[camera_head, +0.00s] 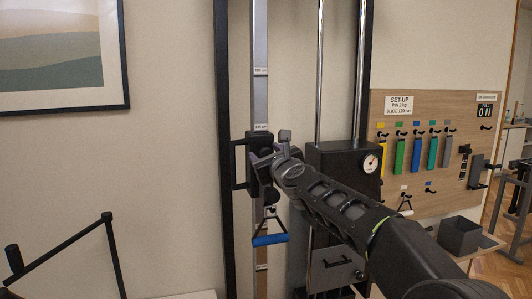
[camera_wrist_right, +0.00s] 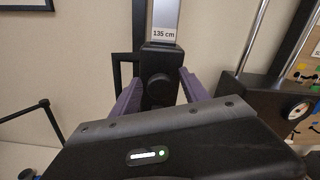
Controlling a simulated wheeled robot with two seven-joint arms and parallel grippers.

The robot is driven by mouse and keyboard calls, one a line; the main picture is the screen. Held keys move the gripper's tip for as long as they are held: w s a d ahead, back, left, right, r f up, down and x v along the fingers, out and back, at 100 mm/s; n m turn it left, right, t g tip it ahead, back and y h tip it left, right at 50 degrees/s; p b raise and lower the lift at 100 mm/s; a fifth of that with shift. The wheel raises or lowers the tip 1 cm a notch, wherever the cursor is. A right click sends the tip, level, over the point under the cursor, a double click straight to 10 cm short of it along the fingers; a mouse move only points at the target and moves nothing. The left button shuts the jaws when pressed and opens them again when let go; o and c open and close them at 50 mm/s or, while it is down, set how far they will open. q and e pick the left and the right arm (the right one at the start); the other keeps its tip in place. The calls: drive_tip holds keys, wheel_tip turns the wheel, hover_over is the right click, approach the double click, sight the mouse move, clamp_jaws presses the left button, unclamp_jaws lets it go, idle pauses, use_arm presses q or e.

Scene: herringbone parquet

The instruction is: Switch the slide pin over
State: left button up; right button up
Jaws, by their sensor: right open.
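A black slide carriage (camera_head: 258,146) sits on the grey vertical rail (camera_head: 260,92), just below a height label that reads 135 cm in the wrist view. The carriage has a round black pin knob (camera_wrist_right: 157,89) on its front. My right gripper (camera_head: 262,162) is at the carriage. In the wrist view its purple fingers (camera_wrist_right: 158,84) are open, one on each side of the knob, with no clear sign of contact. In the head view the gripper hides much of the knob. A blue-gripped handle (camera_head: 270,239) hangs below the carriage. My left gripper is not in view.
A dark weight block with a round dial (camera_head: 370,163) stands right of the rail beside chrome rods (camera_head: 320,70). A wooden board (camera_head: 455,150) holds coloured tags and a set-up sign (camera_head: 399,105). A black bar frame (camera_head: 70,247) is at lower left.

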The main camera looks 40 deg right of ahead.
clamp_jaws()
idle(0.7)
